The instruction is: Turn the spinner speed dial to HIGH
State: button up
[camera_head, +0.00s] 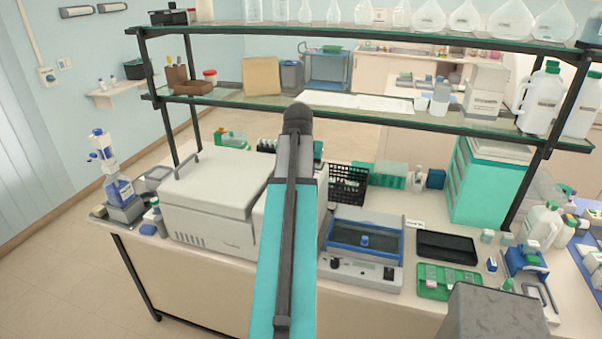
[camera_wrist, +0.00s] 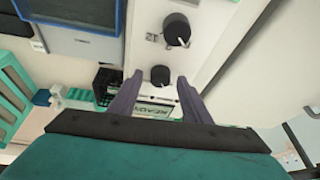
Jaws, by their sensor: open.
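In the wrist view, a pale panel carries two black round dials, a larger-looking upper one (camera_wrist: 177,28) and a lower one (camera_wrist: 160,75). Each has a light pointer mark. Which is the speed dial, and its setting, I cannot read. A small display (camera_wrist: 155,110) reading READY, upside down, lies below them, partly between my fingers. My gripper (camera_wrist: 160,77) is open, its fingertips to either side of the lower dial in the picture; I cannot tell how far off it is. In the head view, my arm hides the gripper and much of the white machine (camera_head: 321,226) behind it.
A blue-framed device (camera_head: 365,220) with its own front knobs stands to the right. A large white lidded machine (camera_head: 215,190) stands left. A black basket (camera_head: 348,185) sits behind. Glass shelves (camera_head: 350,110) with bottles and papers span above the bench.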

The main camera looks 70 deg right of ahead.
jog(key=shift+f, duration=0.1)
jog(key=c, duration=1)
jog(key=shift+c, duration=0.2)
jog(key=shift+w+m, duration=0.1)
jog(key=shift+m, duration=0.3)
jog(key=shift+w+m+g+b, duration=0.15)
jog(key=shift+m+g+b, duration=0.15)
jog(key=shift+m+g, duration=0.6)
jog(key=m, duration=0.2)
jog(key=m+g+b, duration=0.1)
jog(key=m, duration=0.2)
jog(key=shift+w+d, duration=0.15)
jog(key=shift+w, duration=0.05)
jog(key=m+g+b, duration=0.1)
jog(key=m, duration=0.1)
jog(key=m+g+y+b, duration=0.1)
jog(key=m, duration=0.2)
jog(key=shift+w+d, duration=0.15)
jog(key=shift+m+g+y+b, duration=0.3)
jog(key=shift+m+y+b, duration=0.45)
jog(key=shift+m, duration=0.95)
